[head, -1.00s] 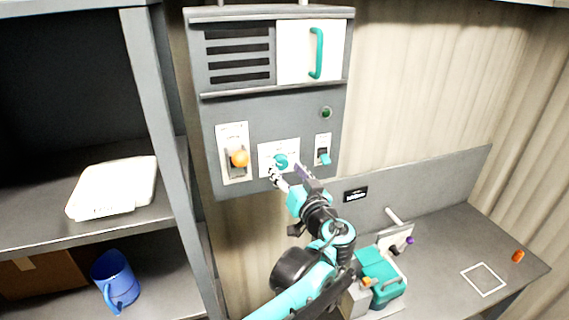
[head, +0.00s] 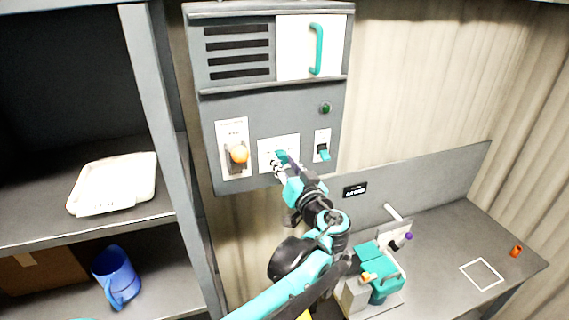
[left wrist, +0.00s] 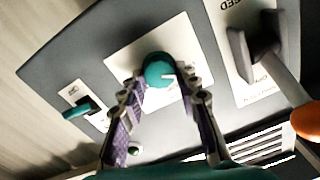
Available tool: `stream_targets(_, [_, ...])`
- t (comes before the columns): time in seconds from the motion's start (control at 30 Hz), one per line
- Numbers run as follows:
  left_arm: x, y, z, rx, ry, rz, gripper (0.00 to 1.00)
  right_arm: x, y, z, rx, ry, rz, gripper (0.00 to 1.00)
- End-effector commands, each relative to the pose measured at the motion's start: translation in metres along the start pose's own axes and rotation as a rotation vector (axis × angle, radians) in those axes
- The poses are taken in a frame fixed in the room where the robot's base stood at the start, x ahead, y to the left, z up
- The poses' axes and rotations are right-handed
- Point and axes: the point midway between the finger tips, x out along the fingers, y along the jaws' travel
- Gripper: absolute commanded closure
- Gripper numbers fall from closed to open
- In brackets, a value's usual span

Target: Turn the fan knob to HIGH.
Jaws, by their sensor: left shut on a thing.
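The fan knob is a round teal knob (left wrist: 158,70) with a white pointer mark, on a white plate (left wrist: 113,50) of the grey wall panel. My left gripper (left wrist: 160,80) has one finger on each side of the knob and is shut on it. In the head view my left gripper (head: 281,168) reaches up to the panel and covers part of the knob (head: 281,156). The lettering around the knob is too small or blurred to read. My right gripper is not in view.
Left of the knob is a lever with an orange ball (head: 239,154); right of it is a teal toggle switch (head: 323,152) below a green lamp (head: 326,108). Shelves stand at the left.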

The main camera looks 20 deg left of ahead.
Motion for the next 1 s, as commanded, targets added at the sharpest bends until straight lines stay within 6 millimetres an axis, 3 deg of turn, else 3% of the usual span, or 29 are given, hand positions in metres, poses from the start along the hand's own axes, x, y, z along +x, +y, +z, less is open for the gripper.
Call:
stream_targets(0.27, [0.0,0.001,0.002,0.158,0.005,-0.001,0.97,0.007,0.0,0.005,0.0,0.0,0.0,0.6])
stream_targets(1.0, [0.0,0.003,0.003,0.853,0.026,-0.007,0.97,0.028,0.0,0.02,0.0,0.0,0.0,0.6])
